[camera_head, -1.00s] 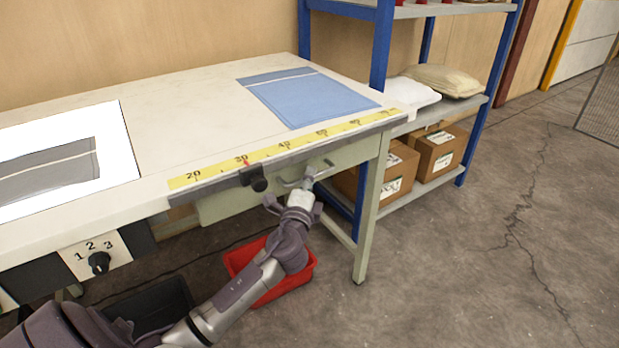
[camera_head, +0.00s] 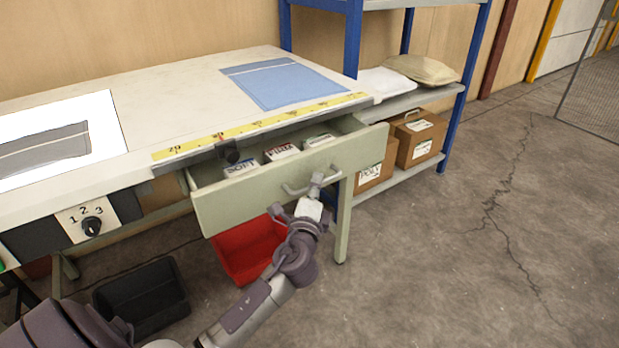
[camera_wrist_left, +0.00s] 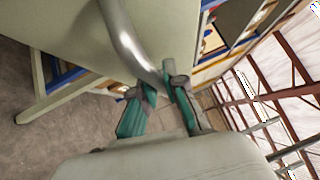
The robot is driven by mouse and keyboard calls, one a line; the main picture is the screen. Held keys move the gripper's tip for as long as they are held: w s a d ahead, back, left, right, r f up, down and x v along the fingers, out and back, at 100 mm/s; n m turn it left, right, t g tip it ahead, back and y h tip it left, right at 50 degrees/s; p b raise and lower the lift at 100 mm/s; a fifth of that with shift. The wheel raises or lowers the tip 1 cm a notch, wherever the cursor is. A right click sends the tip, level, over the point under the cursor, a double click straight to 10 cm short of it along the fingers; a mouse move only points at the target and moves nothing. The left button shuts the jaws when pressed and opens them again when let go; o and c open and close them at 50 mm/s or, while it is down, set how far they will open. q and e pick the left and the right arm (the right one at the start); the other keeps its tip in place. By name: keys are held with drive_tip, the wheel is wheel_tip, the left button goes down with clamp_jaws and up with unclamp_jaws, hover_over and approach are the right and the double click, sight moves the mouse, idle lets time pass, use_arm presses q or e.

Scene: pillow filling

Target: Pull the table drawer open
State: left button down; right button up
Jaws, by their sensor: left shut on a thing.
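The table drawer (camera_head: 240,204) is pale green and stands pulled out from under the table (camera_head: 170,105). Small boxes (camera_head: 282,151) with printed labels lie inside it, towards the back. A curved metal handle (camera_head: 296,190) is on the drawer's front. My left gripper (camera_head: 316,184) is at the right part of this handle. In the left wrist view, the handle (camera_wrist_left: 128,42) runs down to the fingers of my left gripper (camera_wrist_left: 163,92), which are shut on it. The exact contact is partly hidden. My right gripper is not in view.
A red bin (camera_head: 245,250) and a black bin (camera_head: 145,298) stand on the floor below and left of the drawer. A blue shelf (camera_head: 352,45) with cardboard boxes (camera_head: 418,138) stands behind right. The floor on the right is clear.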

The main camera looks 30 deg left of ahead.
use_arm(q)
drive_tip(key=s+d, duration=0.4)
drive_tip(key=d, duration=0.6)
drive_tip(key=shift+s+d+b, duration=0.2)
drive_tip(key=shift+d+b, duration=0.05)
drive_tip(key=shift+b, duration=0.2)
drive_tip(key=c, duration=1.2)
unclamp_jaws()
drive_tip(key=v, duration=1.2)
drive_tip(key=shift+f, duration=0.15)
